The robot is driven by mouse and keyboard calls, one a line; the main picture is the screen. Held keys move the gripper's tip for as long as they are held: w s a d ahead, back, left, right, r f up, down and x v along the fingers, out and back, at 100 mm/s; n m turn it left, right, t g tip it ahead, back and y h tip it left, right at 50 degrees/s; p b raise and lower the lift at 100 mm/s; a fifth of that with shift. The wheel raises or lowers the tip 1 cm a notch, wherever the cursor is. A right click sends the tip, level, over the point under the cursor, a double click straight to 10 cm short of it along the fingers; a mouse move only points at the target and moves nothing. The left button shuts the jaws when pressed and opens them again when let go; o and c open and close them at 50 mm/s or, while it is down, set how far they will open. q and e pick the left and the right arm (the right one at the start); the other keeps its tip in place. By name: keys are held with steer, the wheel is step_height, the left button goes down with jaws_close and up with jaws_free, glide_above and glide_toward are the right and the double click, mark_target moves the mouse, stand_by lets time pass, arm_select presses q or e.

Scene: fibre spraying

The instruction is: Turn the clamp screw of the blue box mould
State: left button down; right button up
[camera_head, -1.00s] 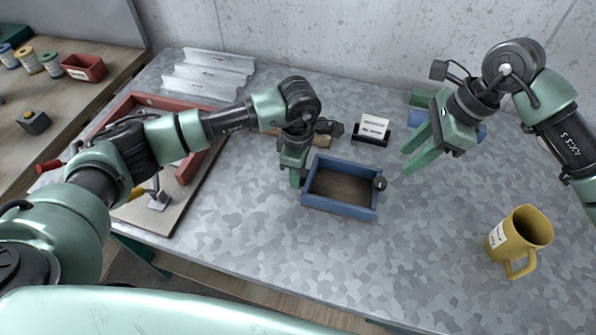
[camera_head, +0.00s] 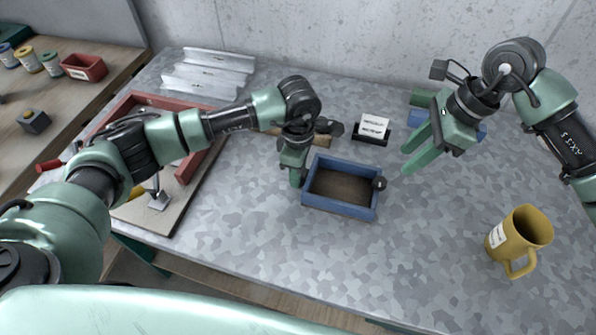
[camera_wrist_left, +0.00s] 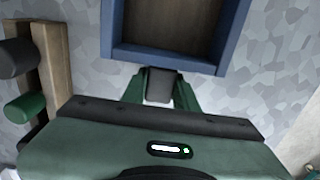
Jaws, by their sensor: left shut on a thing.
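The blue box mould (camera_head: 341,208) sits on the grey table in front of me, an open frame with a brown floor. It also shows at the top of the left wrist view (camera_wrist_left: 165,57). A dark round knob (camera_head: 379,184) sticks out of its right side. My left gripper (camera_head: 296,178) is at the mould's left wall, pointing down. In the left wrist view its green fingers are shut on a dark grey clamp screw knob (camera_wrist_left: 159,86) beside the blue wall. The arm hides this knob in the head view. My right gripper (camera_head: 416,147) is open and empty, right of the mould.
A label card (camera_head: 374,127) stands behind the mould. A yellow mug (camera_head: 520,240) stands at the right. A red frame (camera_head: 195,165) is at the left. The table's front middle is clear.

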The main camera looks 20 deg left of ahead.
stand_by(0.3)
steer(key=o, duration=0.3)
steer(key=shift+o, duration=0.2)
step_height(320, 180, up, 3)
steer(key=n+h, duration=0.4)
steer(key=n, duration=1.5)
glide_above(380, 180)
step_height(380, 180, down, 12)
jaws_close()
